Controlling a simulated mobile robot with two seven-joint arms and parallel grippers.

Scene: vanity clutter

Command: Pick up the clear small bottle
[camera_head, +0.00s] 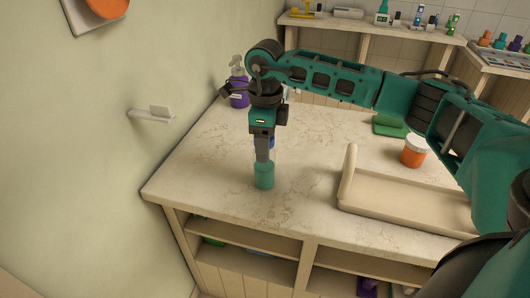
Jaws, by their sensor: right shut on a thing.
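My right gripper (264,174) reaches straight down over the near left part of the counter. It is shut on a clear small bottle (275,155) with a blue cap. The bottle shows only as a thin strip at the right side of the finger, and its lower part is hidden behind the teal tip. I cannot tell whether its base touches the counter. My left gripper is not in view.
A purple pump bottle (238,90) stands behind the gripper. To the right are a beige tray (400,203), an orange jar with a white lid (413,152) and a green block (390,125). The marble counter (215,150) is clear left of the gripper.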

